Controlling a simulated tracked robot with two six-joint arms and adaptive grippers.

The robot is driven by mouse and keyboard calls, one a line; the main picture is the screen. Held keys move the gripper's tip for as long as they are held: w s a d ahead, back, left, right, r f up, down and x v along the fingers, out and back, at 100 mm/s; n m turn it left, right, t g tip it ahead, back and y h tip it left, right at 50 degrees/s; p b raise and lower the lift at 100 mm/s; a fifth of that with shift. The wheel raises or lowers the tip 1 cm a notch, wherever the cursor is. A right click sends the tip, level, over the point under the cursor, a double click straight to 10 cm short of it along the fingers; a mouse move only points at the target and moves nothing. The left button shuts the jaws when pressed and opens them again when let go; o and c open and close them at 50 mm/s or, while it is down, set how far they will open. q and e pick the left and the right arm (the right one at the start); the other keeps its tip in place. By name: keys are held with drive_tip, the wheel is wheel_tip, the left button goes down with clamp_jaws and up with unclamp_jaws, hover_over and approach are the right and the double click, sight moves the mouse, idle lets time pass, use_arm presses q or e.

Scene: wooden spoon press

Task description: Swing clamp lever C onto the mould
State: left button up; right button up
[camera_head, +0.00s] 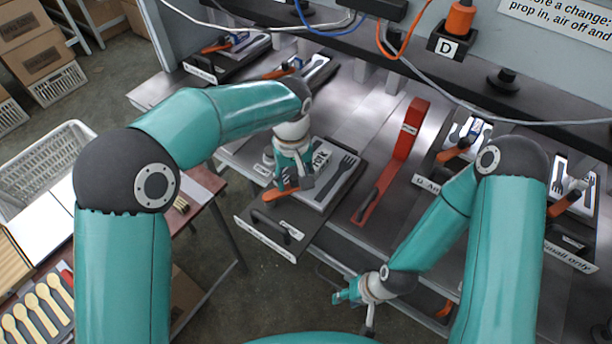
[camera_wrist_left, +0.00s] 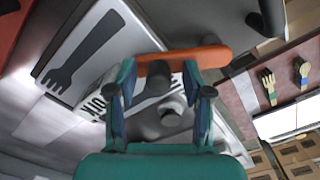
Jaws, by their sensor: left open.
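The fork mould (camera_head: 335,176), a pale plate with a dark fork shape, lies on a dark pull-out tray (camera_head: 262,228); it also shows in the left wrist view (camera_wrist_left: 100,55). An orange-handled clamp lever (camera_head: 278,193) is at the mould's near-left edge; no letter C is readable on it. In the left wrist view the orange handle (camera_wrist_left: 185,60) crosses just past the fingertips. My left gripper (camera_head: 291,182) is open over the lever, its fingers (camera_wrist_left: 160,88) on either side of the clamp's grey part; contact cannot be told. My right gripper (camera_head: 355,307) hangs open and empty, low in front of the press.
A red bar (camera_head: 405,135) stands right of the mould. Other clamps with orange handles (camera_head: 452,150) sit at the right and at the back left (camera_head: 218,46). Cables hang across the back. A side table with wooden spoons (camera_head: 38,312) is at left.

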sight(294, 177)
use_arm(q)
wheel_tip(294, 177, up, 12)
idle(0.6)
drive_tip(key=shift+f, duration=0.1)
idle(0.4)
